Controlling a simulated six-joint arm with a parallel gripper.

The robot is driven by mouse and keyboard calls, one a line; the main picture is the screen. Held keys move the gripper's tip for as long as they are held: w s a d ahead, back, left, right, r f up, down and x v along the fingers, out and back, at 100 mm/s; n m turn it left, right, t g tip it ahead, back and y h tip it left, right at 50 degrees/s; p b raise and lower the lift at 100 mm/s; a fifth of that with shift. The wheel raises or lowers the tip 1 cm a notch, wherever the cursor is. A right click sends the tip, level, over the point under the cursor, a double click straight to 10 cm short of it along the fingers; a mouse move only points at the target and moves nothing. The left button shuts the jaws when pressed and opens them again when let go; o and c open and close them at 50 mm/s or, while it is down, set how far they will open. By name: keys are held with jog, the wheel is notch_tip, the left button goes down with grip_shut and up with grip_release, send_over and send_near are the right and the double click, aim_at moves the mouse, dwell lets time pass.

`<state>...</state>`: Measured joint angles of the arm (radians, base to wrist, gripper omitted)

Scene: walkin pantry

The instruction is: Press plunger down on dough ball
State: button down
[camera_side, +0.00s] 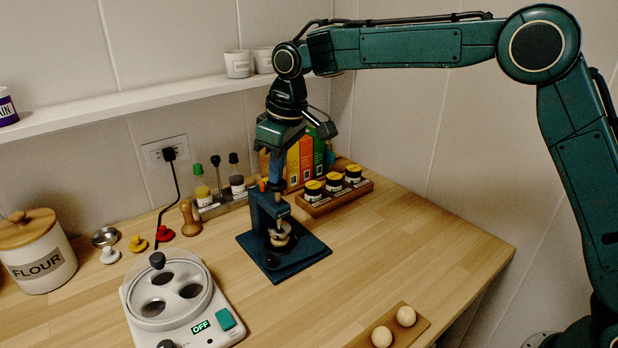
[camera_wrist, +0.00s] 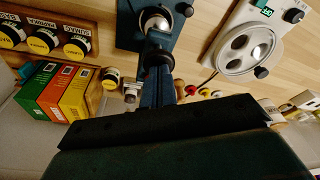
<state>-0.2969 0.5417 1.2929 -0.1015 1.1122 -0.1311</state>
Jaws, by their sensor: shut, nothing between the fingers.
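The dark blue press (camera_side: 310,249) stands on the wooden counter, with its upright column (camera_side: 262,212) at the back left of its base plate. A pale dough ball (camera_side: 280,234) appears at the press, under the plunger area; its plunger is partly hidden and hard to separate from the frame. The press base also shows at the top of the wrist view (camera_wrist: 128,22), with a pale round shape (camera_wrist: 154,20) on it. My gripper (camera_side: 277,186) is shut and empty, pointing down right at the top of the press. I cannot tell whether it touches the plunger.
Spice jars in a wooden rack (camera_side: 336,197) and coloured boxes (camera_side: 300,160) stand close behind the press. A white appliance (camera_side: 218,325) reading OFF stands front left. Two pale balls lie on a small board (camera_side: 414,333) at front. The counter right of the press is clear.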

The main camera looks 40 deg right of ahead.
jog(key=shift+r, duration=2.15)
jog(key=shift+s+d+r, duration=0.4)
jog(key=s+d+r+m+t, duration=0.1)
jog(key=s+d+r+m, duration=0.15)
jog(key=s+d, duration=0.4)
jog(key=s+d+r+m+t, duration=0.1)
jog(key=s+d+r, duration=0.3)
jog(key=s, duration=0.5)
jog(key=s+d+f+m, duration=0.1)
jog(key=s+d+f, duration=0.2)
jog(key=s, duration=0.6)
jog(key=s+d+f+m+t+h, duration=0.1)
jog(key=s+d+f, duration=0.2)
jog(key=s, duration=0.7)
notch_tip(320, 180, down, 2)
jog(key=shift+d+f+t, duration=0.1)
jog(key=shift+d+t, duration=0.2)
